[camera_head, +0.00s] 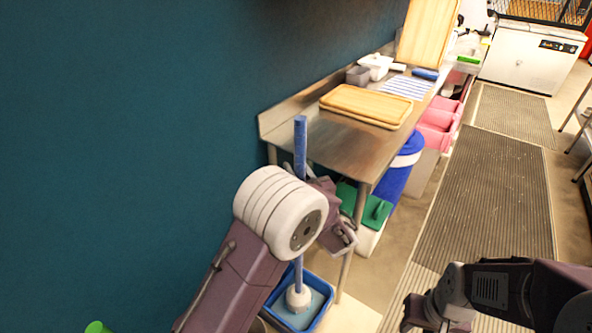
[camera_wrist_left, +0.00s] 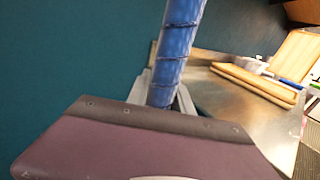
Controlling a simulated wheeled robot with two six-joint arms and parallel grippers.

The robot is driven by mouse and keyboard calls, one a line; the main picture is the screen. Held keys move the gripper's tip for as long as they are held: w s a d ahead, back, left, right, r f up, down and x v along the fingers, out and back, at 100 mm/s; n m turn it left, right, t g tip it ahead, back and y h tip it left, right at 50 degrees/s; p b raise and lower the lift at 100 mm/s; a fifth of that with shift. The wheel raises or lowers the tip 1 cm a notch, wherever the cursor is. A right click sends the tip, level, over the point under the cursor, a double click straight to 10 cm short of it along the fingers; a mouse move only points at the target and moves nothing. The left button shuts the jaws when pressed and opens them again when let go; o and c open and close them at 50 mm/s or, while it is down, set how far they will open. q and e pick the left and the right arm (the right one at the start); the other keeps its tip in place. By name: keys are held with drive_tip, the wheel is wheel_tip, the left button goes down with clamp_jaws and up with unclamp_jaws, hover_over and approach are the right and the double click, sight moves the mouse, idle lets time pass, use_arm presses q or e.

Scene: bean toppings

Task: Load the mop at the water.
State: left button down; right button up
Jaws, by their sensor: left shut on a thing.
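The mop has a long blue handle (camera_head: 300,147) that stands nearly upright, and a whitish round head (camera_head: 298,297). The head is within the rim of a blue bucket (camera_head: 322,317) with pale blue water (camera_head: 284,309); I cannot tell how deep it sits. My left gripper (camera_head: 309,183) is shut on the handle, partly hidden by my left arm. The handle (camera_wrist_left: 176,50) also runs up from between the fingers in the left wrist view. My right gripper (camera_head: 424,314) is low at the right, away from the mop; its fingers are unclear.
A steel table (camera_head: 345,147) with wooden boards (camera_head: 366,105) stands just beyond the mop. Under it are a green-lidded container (camera_head: 377,210) and a blue bin (camera_head: 397,177). A teal wall (camera_head: 120,140) is close on the left. Floor mats (camera_head: 490,195) lie to the right.

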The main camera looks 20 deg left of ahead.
use_arm(q)
wheel_tip(320, 180, up, 5)
drive_tip(key=p, duration=0.3)
drive_tip(key=shift+f, duration=0.2)
drive_tip(key=shift+r, duration=0.1)
idle(0.8)
